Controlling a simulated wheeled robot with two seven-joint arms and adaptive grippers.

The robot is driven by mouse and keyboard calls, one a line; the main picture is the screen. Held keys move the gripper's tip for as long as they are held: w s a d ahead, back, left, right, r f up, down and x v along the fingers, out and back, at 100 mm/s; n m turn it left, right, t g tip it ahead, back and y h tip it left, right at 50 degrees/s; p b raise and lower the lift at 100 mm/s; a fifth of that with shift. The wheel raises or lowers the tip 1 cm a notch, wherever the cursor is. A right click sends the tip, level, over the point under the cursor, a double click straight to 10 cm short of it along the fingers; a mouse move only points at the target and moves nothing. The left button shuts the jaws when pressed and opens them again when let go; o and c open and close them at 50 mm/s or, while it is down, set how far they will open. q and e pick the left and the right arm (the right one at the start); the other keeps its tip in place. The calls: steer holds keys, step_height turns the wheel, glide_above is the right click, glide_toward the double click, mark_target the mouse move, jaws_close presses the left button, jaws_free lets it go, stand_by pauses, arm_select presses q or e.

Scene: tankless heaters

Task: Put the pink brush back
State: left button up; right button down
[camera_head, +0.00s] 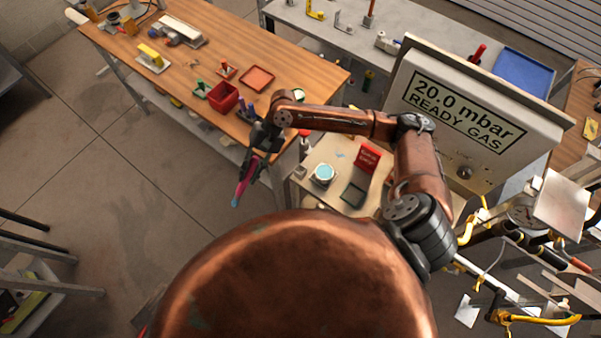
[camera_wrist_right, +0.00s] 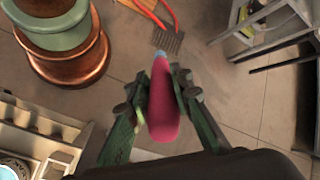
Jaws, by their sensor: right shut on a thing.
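The pink brush (camera_head: 243,184) has a pink handle and a light blue tip. My right gripper (camera_head: 257,165) is shut on it and holds it over open floor, beside the front edge of the wooden bench. In the head view the brush points downward with its blue tip lowest. In the right wrist view the pink handle (camera_wrist_right: 162,100) sits between the two fingers of the right gripper (camera_wrist_right: 160,98), with the blue tip at the far end. My left gripper does not show. No place for the brush can be told for certain.
The wooden bench (camera_head: 200,75) holds a red box (camera_head: 223,97), an orange tray (camera_head: 257,79) and several tools on stands. A small table with a blue-topped can (camera_head: 323,173) and a dark tray (camera_head: 353,194) stands right of the gripper.

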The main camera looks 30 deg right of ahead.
steer(key=s+d+r+n+t+h+p, duration=0.1)
steer(key=d+r+n+h+p, duration=0.2)
steer(key=d+n, duration=0.45)
steer(key=s+d+r+n+t+h+p, duration=0.1)
steer(key=d+r+n+h+p, duration=0.3)
steer(key=d, duration=0.7)
step_height(320, 180, down, 12)
steer(key=shift+w+d+r+n+h, duration=0.15)
steer(key=shift+w+d+n+h, duration=0.1)
steer(key=shift+n+h, duration=0.2)
steer(key=c, duration=1.7)
jaws_free()
steer(key=shift+r, duration=0.15)
step_height(320, 180, up, 12)
steer(key=shift+d+f+b, duration=0.1)
steer(key=shift+b, duration=0.65)
